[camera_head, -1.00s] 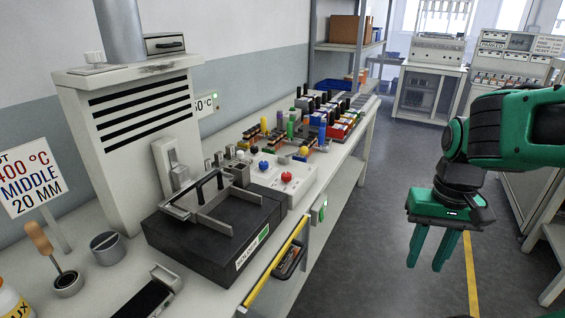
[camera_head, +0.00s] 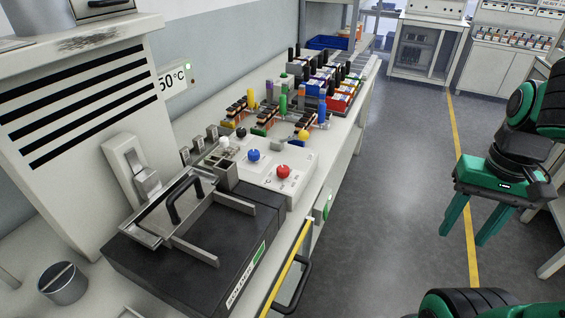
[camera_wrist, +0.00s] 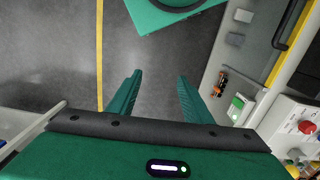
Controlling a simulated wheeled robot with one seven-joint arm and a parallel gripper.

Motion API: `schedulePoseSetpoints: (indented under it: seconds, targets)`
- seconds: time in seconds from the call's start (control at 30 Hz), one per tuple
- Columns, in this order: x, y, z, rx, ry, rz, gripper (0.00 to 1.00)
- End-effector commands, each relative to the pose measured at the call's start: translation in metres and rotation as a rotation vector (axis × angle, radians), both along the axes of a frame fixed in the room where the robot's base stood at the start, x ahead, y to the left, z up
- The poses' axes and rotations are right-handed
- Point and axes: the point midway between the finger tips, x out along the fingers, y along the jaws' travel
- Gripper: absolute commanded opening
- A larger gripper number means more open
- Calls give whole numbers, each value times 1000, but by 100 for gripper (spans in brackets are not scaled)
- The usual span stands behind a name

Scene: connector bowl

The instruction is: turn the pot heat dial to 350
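A pale control box (camera_head: 262,178) on the bench carries a red knob (camera_head: 283,171), a blue knob (camera_head: 253,155), and small black and white knobs behind. The red knob also shows at the right edge of the wrist view (camera_wrist: 307,127). A grey round cylinder (camera_head: 62,284) with a line across its top stands at front left. No label tells me which is the pot heat dial. A wall display (camera_head: 174,82) reads "50 °C", partly hidden. My gripper (camera_head: 462,238) hangs open and empty over the floor, right of the bench; its spread fingers show in the wrist view (camera_wrist: 160,76).
A black unit (camera_head: 135,262) with a metal frame and handle sits before a vented white housing (camera_head: 85,110). Several coloured connectors (camera_head: 322,95) stand farther back. A yellow strip (camera_head: 290,265) and dark handle run along the bench's front. The floor aisle is clear.

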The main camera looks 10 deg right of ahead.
Motion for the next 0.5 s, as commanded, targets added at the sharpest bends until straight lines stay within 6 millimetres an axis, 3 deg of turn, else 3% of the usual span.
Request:
schedulePoseSetpoints:
  seconds: [0.07,0.17,0.37,0.5]
  targets:
    - [1,1,7,1,-18,42,45]
    - [27,3,16,7,-19,184,45]
    - [118,40,43,25,-31,718,45]
    - [182,90,57,33,-36,1144,45]
